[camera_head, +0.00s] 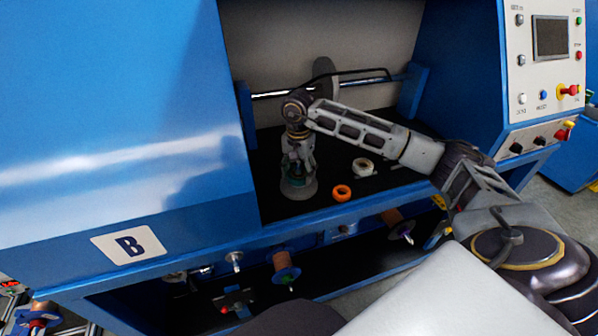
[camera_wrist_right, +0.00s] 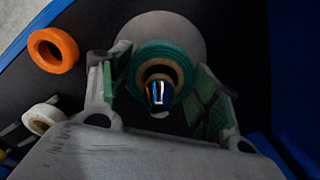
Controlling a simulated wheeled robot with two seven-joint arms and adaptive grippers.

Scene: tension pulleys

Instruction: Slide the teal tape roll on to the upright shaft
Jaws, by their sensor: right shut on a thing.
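The teal tape roll (camera_wrist_right: 183,55) has a tan core and sits between the green-padded fingers of my right gripper (camera_wrist_right: 165,88). My right gripper is shut on it and points down inside the machine bay. The shiny tip of the upright shaft (camera_wrist_right: 157,92) shows through the roll's hole in the wrist view, so the roll appears to be around the shaft. A round grey base (camera_wrist_right: 165,24) lies beneath them. In the head view my right gripper (camera_head: 297,165) hides most of the teal roll (camera_head: 297,182) and the shaft. My left gripper is not in view.
An orange roll (camera_head: 342,193) and a white roll (camera_head: 363,168) lie on the black bay floor, right of my gripper in the head view. A horizontal bar (camera_head: 270,94) crosses the bay behind. The blue front panel (camera_head: 110,100) stands close on the left.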

